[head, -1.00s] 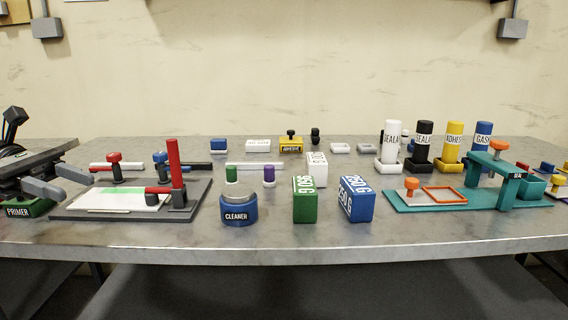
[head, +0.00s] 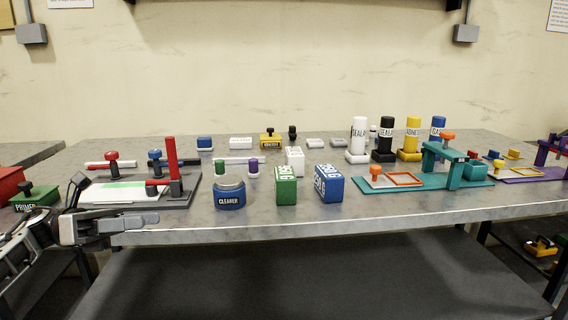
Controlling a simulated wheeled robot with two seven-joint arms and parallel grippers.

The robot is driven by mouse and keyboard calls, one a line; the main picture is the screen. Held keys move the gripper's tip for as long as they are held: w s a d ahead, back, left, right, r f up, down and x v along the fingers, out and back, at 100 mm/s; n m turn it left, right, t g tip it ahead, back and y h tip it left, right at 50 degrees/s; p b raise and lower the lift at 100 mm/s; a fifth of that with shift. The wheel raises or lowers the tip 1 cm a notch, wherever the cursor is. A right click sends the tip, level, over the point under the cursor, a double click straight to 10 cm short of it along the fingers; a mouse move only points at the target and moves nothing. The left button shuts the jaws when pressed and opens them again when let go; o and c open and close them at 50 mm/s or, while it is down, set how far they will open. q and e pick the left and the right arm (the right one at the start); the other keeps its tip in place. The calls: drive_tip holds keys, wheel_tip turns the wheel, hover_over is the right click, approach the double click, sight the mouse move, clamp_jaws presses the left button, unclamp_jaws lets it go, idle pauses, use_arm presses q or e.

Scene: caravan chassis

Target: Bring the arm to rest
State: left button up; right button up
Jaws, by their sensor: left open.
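My left gripper (head: 138,221) is at the lower left of the head view, reaching in from the left at the table's front edge. It is open, and I see nothing between its fingers. It is in front of the grey plate (head: 180,200) with the red post and to the right of the green PRIMER box (head: 36,197). My right gripper is not in view.
The grey table (head: 340,219) holds a blue CLEANER tin (head: 229,196), a green box (head: 286,186), a blue box (head: 328,186) and a teal fixture (head: 440,165). Several tubes stand behind. The front strip right of my gripper is clear.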

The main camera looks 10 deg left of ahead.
use_arm(q)
drive_tip(key=s+d+f+n+t+y+p, duration=0.15)
drive_tip(key=d+f+n+t+y, duration=0.4)
drive_tip(key=n, duration=0.85)
drive_tip(key=s+d+f+n+t+y+p, duration=0.1)
drive_tip(key=d+f+n+t+y+p, duration=0.2)
drive_tip(key=d+f+n+t, duration=0.8)
drive_tip(key=s+f+n+g+y+p, duration=0.1)
drive_tip(key=s+f+n+g+y, duration=0.2)
drive_tip(key=s+n, duration=0.5)
drive_tip(key=s+d+f+n+g+y+p, duration=0.1)
drive_tip(key=s+f+n+g+y, duration=0.3)
drive_tip(key=n, duration=0.8)
drive_tip(key=s+g, duration=0.2)
drive_tip(key=s, duration=0.2)
drive_tip(key=shift+s, duration=0.2)
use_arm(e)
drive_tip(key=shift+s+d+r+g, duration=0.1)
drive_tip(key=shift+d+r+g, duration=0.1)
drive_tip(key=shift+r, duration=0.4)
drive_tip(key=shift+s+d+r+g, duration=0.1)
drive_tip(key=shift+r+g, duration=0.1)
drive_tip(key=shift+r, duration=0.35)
